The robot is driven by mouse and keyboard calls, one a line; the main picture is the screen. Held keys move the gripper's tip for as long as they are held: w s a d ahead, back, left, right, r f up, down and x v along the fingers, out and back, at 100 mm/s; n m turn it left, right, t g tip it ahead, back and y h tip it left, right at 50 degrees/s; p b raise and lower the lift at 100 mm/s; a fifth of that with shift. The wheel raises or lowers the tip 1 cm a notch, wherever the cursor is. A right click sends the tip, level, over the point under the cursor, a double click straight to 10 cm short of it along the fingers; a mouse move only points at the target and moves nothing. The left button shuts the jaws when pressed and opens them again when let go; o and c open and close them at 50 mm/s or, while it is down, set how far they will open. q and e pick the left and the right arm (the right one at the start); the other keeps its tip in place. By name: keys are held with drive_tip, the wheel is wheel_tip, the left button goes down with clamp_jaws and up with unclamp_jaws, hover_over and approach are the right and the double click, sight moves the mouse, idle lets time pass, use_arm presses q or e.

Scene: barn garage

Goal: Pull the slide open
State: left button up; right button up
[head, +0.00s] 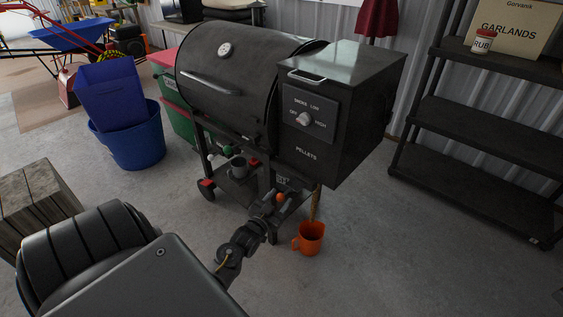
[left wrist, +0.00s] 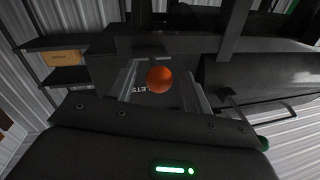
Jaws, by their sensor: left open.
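The pellet grill (head: 245,75) has a dark hopper box (head: 345,130) on its right side. A round orange knob (head: 281,197), apparently the slide's handle, shows below the hopper, by my left gripper (head: 276,208). In the left wrist view the orange knob (left wrist: 160,79) sits between the two fingers of my left gripper (left wrist: 162,92), which are apart. I cannot tell whether they touch it. The slide plate itself is hidden. A brown strip (head: 315,203), possibly pellets, runs from under the hopper down to an orange cup (head: 311,239) on the floor. My right gripper is out of view.
A black shelf rack (head: 480,130) stands at the right. Blue bins (head: 130,135) and a green and red tote (head: 175,105) stand at the left. A wooden block (head: 38,200) is at the left edge. The floor between the cup and the rack is clear.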

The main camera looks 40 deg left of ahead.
use_arm(q)
drive_tip(key=v, duration=0.8)
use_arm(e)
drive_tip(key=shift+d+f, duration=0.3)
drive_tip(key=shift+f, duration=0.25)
use_arm(q)
drive_tip(key=shift+s+d, duration=0.1)
drive_tip(key=shift+s, duration=0.05)
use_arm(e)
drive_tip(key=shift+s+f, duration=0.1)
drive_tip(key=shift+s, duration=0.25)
